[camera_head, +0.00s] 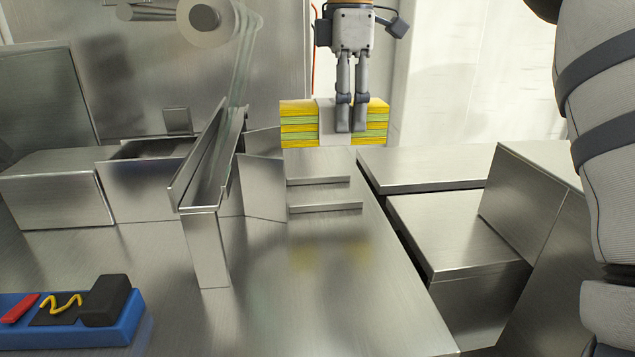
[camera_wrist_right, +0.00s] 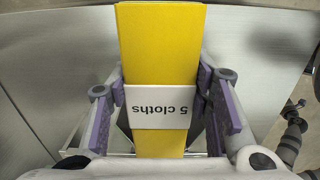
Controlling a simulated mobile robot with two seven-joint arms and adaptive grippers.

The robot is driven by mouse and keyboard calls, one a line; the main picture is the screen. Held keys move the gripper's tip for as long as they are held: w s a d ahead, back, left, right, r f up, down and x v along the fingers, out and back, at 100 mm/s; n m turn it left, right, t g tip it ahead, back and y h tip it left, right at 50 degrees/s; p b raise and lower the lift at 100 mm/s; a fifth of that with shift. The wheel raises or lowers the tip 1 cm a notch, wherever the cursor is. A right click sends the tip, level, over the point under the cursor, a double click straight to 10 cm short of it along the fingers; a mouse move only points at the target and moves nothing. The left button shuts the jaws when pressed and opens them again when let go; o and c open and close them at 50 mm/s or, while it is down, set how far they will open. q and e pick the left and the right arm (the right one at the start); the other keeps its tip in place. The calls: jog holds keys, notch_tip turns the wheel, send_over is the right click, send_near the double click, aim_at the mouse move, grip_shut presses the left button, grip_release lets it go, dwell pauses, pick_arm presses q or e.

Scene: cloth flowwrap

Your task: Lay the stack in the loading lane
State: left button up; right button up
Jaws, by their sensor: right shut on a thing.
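The stack (camera_head: 298,124) is a bundle of folded yellow and green cloths with a white paper band around its middle. In the right wrist view the stack (camera_wrist_right: 160,50) shows its yellow face, and the band reads "5 cloths". My right gripper (camera_head: 351,115) is shut on the stack at the band and holds it up above the steel table. The loading lane seems to be the strip between two low metal rails (camera_head: 325,207) on the table, below the stack. My left gripper is not in view.
A blue tray (camera_head: 70,330) with tools lies at the front left. Steel boxes (camera_head: 455,235) stand at the right. The table's front middle is clear.

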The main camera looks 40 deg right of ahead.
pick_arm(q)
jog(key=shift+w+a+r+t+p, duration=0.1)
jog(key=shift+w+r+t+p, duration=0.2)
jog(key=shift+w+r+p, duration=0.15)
pick_arm(e)
notch_tip(320, 180, down, 10)
jog(key=shift+s+a+r, duration=0.15)
jog(key=o, duration=1.1)
notch_tip(320, 180, up, 11)
jog(key=shift+r+b, duration=0.15)
jog(key=shift+b, duration=0.4)
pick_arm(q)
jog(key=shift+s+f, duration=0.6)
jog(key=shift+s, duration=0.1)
pick_arm(e)
jog(key=shift+r, duration=0.4)
jog(key=shift+f, duration=0.1)
